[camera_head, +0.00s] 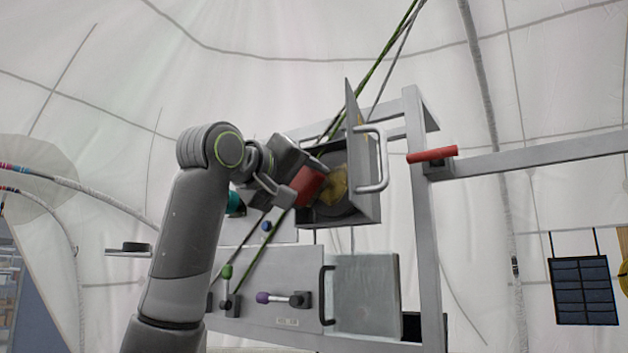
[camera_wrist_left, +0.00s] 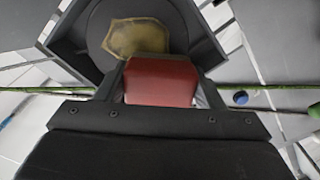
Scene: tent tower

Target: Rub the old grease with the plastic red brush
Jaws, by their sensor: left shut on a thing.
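My left gripper (camera_head: 299,183) is shut on the red brush (camera_head: 309,186) in front of an open metal box. In the left wrist view the brush (camera_wrist_left: 161,80) sits between the two fingers, its bristles hidden. The old grease (camera_head: 334,186) is a yellow-brown patch on the dark round plate inside the box. It also shows in the left wrist view (camera_wrist_left: 136,38), just beyond the brush. The brush overlaps the grease's edge in view; I cannot tell whether they touch. My right gripper is not in view.
The box's door (camera_head: 363,160) stands open on the right with a grey handle (camera_head: 374,160). A metal frame (camera_head: 425,220) with a red lever (camera_head: 432,155) stands to the right. Green ropes cross behind my gripper.

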